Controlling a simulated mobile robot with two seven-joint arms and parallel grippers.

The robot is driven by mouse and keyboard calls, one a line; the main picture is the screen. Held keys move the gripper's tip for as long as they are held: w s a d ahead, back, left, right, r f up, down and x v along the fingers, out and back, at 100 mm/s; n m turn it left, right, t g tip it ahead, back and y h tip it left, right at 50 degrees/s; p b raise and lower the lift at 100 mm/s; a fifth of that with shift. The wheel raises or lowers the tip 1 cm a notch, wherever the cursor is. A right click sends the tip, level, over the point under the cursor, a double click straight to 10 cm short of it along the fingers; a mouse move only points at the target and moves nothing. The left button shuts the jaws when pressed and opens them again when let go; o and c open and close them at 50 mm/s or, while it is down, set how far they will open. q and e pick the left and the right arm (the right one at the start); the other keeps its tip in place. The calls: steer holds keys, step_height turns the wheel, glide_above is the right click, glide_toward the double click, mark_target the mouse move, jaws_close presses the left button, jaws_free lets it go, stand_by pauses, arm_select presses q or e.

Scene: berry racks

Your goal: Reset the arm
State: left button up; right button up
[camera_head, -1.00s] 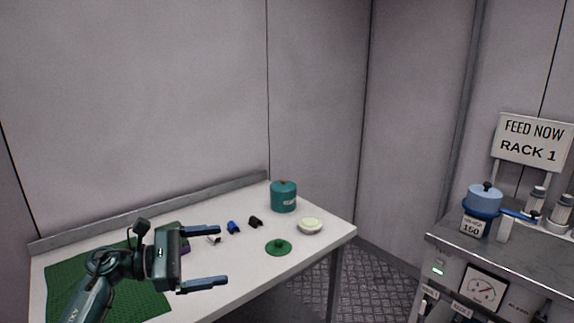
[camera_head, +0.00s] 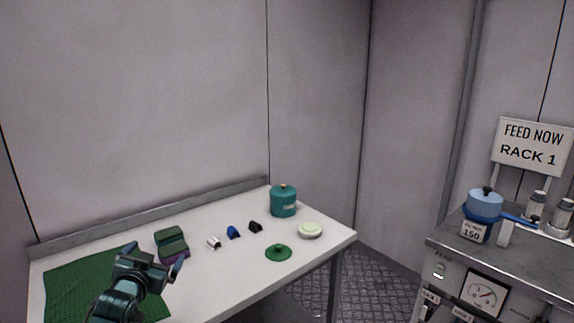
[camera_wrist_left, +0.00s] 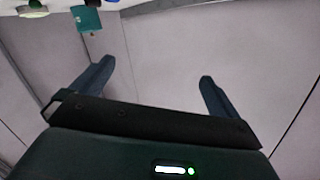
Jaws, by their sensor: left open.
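My left gripper (camera_head: 154,260) is over the left part of the white table (camera_head: 220,287), above the green mat (camera_head: 75,285). In the left wrist view its two blue fingers (camera_wrist_left: 152,75) are spread apart with nothing between them. That view looks mostly at the grey wall, with the teal canister (camera_wrist_left: 88,20) at its top edge. My right gripper is in neither view.
The table also holds green and purple blocks (camera_head: 172,245), small white, blue and black items (camera_head: 233,232), a teal canister (camera_head: 283,201), a green lid (camera_head: 278,252) and a pale bowl (camera_head: 310,230). A metal counter (camera_head: 505,259) with a blue pot (camera_head: 484,204) stands right.

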arm_select(q)
steer(key=shift+g+h, duration=0.5)
steer(key=shift+g, duration=0.1)
steer(key=s+d+f, duration=0.1)
steer(key=s+f, duration=0.1)
steer(key=s+d+f, duration=0.2)
steer(key=f, duration=0.1)
steer(key=s+d+f, duration=0.1)
steer(key=s+f, duration=0.1)
steer(key=shift+d+f, duration=0.15)
steer(key=shift+f, duration=0.05)
steer(key=s+d+f+g+h, duration=0.1)
steer(key=s+d+f, duration=0.3)
steer(key=s, duration=0.6)
steer(key=s+d+f+g+h, duration=0.1)
steer(key=s+d+f, duration=0.3)
steer(key=s, duration=0.6)
steer(key=s+d+f+g+h, duration=0.1)
steer(key=s+d+f, duration=0.3)
steer(key=s, duration=0.6)
steer(key=shift+d+g, duration=0.7)
